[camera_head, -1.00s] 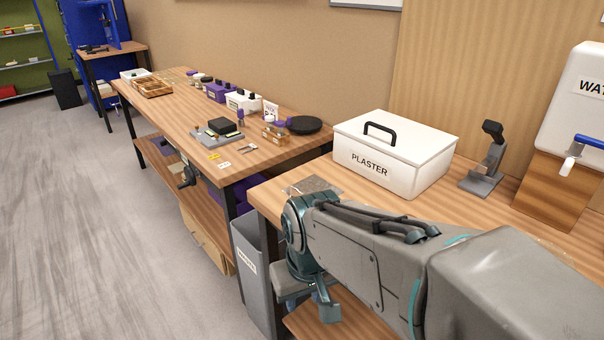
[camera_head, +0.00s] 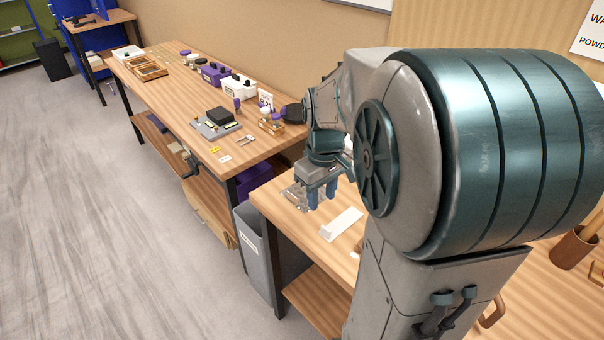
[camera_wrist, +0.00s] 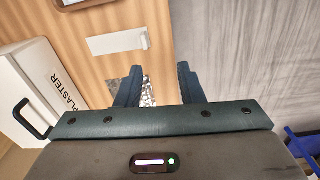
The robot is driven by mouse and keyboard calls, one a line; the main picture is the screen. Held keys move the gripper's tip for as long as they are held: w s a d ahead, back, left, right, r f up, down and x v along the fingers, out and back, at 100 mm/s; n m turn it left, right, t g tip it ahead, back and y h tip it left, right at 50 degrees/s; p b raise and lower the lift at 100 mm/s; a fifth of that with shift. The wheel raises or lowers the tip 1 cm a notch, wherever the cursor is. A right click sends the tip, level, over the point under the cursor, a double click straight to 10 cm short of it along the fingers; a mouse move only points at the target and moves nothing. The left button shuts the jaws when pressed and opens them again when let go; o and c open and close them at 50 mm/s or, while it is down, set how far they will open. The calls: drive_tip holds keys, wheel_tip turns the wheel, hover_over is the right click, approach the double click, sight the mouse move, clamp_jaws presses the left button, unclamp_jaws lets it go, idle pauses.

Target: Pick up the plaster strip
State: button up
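A flat white strip, which I take as the plaster strip (camera_head: 341,224), lies on the near wooden bench. In the wrist view the strip (camera_wrist: 112,42) lies beyond my fingertips, left of centre, with a small raised piece at its right end. My gripper (camera_head: 318,194) is above the bench, behind and left of the strip in the head view. In the wrist view my gripper (camera_wrist: 160,82) has its two blue fingers apart with nothing held between them. A grey speckled sheet (camera_wrist: 148,93) shows on the bench below the fingers.
The white box marked PLASTER (camera_wrist: 42,80) stands at the left in the wrist view. A dark-rimmed object (camera_wrist: 84,2) is at its top edge. A grey bin (camera_head: 254,245) stands beside the bench. A long table (camera_head: 185,92) with tools is farther back.

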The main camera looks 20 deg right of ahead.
drive_tip(key=w+d+f, duration=0.1)
drive_tip(key=w+d, duration=0.1)
drive_tip(key=d, duration=0.1)
hover_over(326, 228)
drive_tip(key=shift+n, duration=0.4)
drive_tip(key=f, duration=0.8)
drive_tip(key=shift+s+d+f+p, duration=0.1)
drive_tip(key=shift+s+f+p, duration=0.15)
drive_tip(key=shift+f+p, duration=0.1)
drive_tip(key=shift+w+f+p, duration=0.15)
drive_tip(key=shift+f+p, duration=0.15)
drive_tip(key=shift+f, duration=1)
drive_tip(key=shift+w+f+p, duration=0.15)
drive_tip(key=shift+f+p, duration=0.1)
drive_tip(key=shift+f, duration=1.05)
clamp_jaws()
